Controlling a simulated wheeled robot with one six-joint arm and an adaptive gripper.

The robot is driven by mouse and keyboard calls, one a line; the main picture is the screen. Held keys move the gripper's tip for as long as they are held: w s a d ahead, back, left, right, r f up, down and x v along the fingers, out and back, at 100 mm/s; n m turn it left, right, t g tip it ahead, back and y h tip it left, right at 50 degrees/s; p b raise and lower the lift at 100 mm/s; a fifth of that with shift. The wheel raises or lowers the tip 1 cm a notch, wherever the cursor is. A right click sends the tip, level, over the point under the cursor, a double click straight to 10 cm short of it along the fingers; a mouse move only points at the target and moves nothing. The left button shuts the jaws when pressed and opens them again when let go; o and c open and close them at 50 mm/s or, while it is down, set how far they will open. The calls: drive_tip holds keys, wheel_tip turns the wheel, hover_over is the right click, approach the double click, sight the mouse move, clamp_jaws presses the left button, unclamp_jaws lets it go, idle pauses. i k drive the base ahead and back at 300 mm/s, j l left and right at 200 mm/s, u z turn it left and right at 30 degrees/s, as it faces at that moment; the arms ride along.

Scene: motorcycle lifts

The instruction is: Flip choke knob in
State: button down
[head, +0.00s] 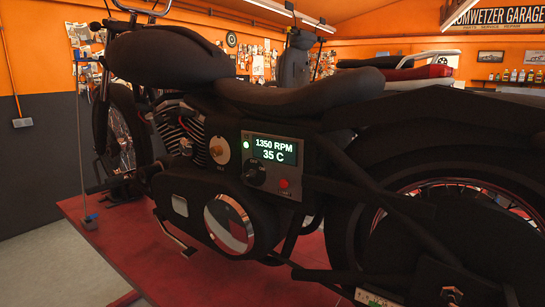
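A black motorcycle (290,95) stands side-on. On its side, next to the finned engine (181,128), is a round copper-coloured knob (218,150) on a small mount, which looks like the choke knob. Its label is too small to read, and I cannot tell how far in or out it sits. Right of it is a grey control panel (299,190). Its display (275,150) reads 1350 RPM and 35 C, with a green light (246,145) lit. The panel has a black rotary knob (256,174) and a red button (283,183). My gripper is not in view.
The motorcycle stands on a red lift platform (130,245). Grey floor (45,265) is open at the lower left. A round chrome cover (229,224) sits below the knob, and the rear wheel (450,190) fills the right. Another motorcycle (410,68) stands behind.

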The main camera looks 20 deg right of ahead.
sight(158, 119)
drive_tip(key=i+j+z, duration=0.1)
drive_tip(key=j, duration=0.3)
drive_tip(key=i+j, duration=0.2)
drive_tip(key=j, duration=0.2)
drive_tip(key=i+j+z, duration=0.15)
drive_tip(key=j, duration=0.25)
drive_tip(key=i+j, duration=0.1)
drive_tip(key=j, duration=0.3)
drive_tip(key=i+z, duration=0.05)
